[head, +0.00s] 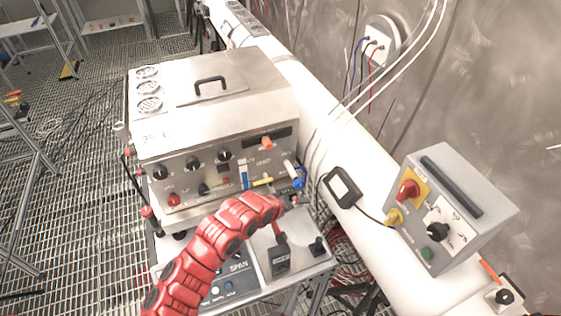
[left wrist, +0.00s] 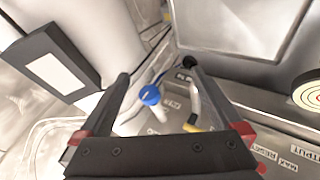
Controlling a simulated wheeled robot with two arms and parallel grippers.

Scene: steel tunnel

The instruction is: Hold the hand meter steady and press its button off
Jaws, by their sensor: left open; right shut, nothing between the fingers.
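What looks like the hand meter, a black box with a pale face (head: 342,188), rests on the white beam right of the steel machine. A dark cable runs from it toward the grey control box. A similar black box with a white face shows at upper left in the left wrist view (left wrist: 55,68). I cannot make out a button. My left gripper (left wrist: 158,80) is open and empty, with a blue knob (left wrist: 150,95) beyond its fingers. In the head view, my red arm ends above the instrument panel.
The steel machine (head: 225,105) with knobs and a lid handle stands at centre left. The grey control box (head: 470,185) with red and black knobs stands on the right. Wires hang from a wall socket (head: 378,43). Grated floor lies open at left.

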